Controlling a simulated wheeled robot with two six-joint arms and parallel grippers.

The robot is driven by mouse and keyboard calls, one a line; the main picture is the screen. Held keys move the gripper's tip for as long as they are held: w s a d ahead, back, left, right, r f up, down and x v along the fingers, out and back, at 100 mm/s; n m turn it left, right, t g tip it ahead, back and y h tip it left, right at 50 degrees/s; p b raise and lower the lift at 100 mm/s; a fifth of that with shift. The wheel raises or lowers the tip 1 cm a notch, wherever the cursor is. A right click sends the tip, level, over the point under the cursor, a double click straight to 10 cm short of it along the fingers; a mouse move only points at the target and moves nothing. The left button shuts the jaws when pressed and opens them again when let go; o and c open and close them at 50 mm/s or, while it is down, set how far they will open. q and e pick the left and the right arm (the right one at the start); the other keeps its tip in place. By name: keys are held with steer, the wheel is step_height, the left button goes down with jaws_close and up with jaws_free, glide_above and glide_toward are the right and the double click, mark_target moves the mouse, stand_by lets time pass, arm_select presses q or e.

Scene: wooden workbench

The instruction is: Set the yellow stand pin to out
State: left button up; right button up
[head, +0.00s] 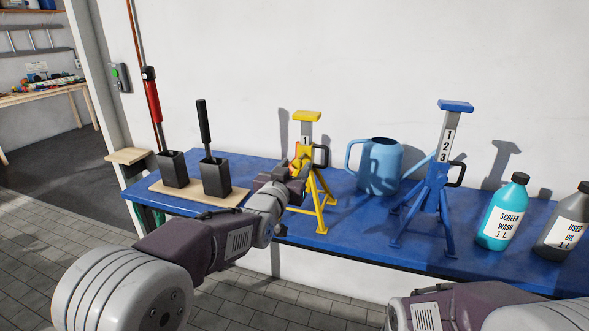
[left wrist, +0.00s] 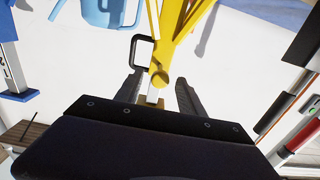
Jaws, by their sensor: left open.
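The yellow stand (head: 320,204) stands upright on the blue bench top, its post raised and showing a 1. A black loop handle (head: 321,156) sits on its right side. My left gripper (head: 297,178) is at the stand's near left side and hides part of its column. In the left wrist view the picture is turned over. There my open left gripper (left wrist: 158,77) has its fingers on either side of the yellow stand's column (left wrist: 158,62), where a round yellow end shows. The loop handle (left wrist: 142,52) is beside the left finger. I cannot tell how the pin sits. My right gripper is outside the view.
A blue watering can (head: 380,167) and a blue stand (head: 433,190) are right of the yellow stand. Bottles (head: 504,213) stand farther right. Two black holders (head: 215,178) on a wooden board are at left. A white wall is close behind.

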arm_select(q)
steer(key=v, duration=0.9)
steer(key=shift+s+r, duration=0.1)
